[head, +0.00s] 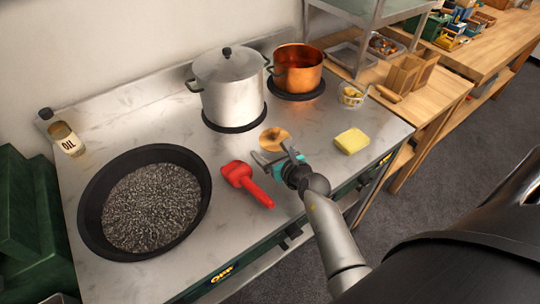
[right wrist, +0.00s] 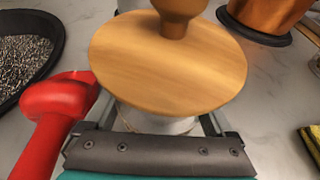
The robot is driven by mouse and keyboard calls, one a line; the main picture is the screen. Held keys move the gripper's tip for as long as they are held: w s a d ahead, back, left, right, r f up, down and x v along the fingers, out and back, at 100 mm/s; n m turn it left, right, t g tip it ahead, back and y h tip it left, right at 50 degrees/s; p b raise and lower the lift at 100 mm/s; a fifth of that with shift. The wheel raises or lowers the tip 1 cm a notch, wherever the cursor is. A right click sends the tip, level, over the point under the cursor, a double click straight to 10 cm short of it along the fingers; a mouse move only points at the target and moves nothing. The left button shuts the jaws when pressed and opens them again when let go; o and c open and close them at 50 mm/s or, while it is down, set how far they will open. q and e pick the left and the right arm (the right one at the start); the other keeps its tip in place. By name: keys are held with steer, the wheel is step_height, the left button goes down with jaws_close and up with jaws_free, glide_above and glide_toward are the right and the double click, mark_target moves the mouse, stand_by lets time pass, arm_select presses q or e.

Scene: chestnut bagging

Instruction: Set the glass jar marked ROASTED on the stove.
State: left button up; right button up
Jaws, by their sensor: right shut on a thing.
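A glass jar with a round wooden lid (head: 273,139) and knob is at my right gripper (head: 282,160), over the middle of the steel stove top (head: 330,125). In the right wrist view the lid (right wrist: 168,62) hides most of the jar, and only a pale strip of its glass (right wrist: 155,121) shows below. My right gripper (right wrist: 160,125) is shut on the jar, its fingers on either side under the lid. The jar looks upright. I cannot read any marking on it, nor tell whether its base touches the stove. My left gripper is not in view.
A red scoop (head: 244,182) lies left of the jar, beside a wide black pan (head: 195,205) of dark grains. A steel pot (head: 228,95) and copper pot (head: 298,75) stand behind. A yellow sponge (head: 351,140) lies to the right. An OIL container (head: 67,139) stands far left.

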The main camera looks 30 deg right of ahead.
mark_target(275, 153)
steer(key=shift+f, duration=0.15)
steer(key=shift+f, duration=0.2)
steer(key=o, duration=1.3)
steer(key=shift+r, duration=0.2)
steer(key=shift+s+r, duration=0.1)
steer(key=shift+s, duration=0.2)
steer(key=p+v, duration=0.2)
steer(key=v, duration=0.7)
steer(key=shift+s, duration=0.3)
steer(key=shift+p+v, duration=0.35)
steer(key=shift+v, duration=0.55)
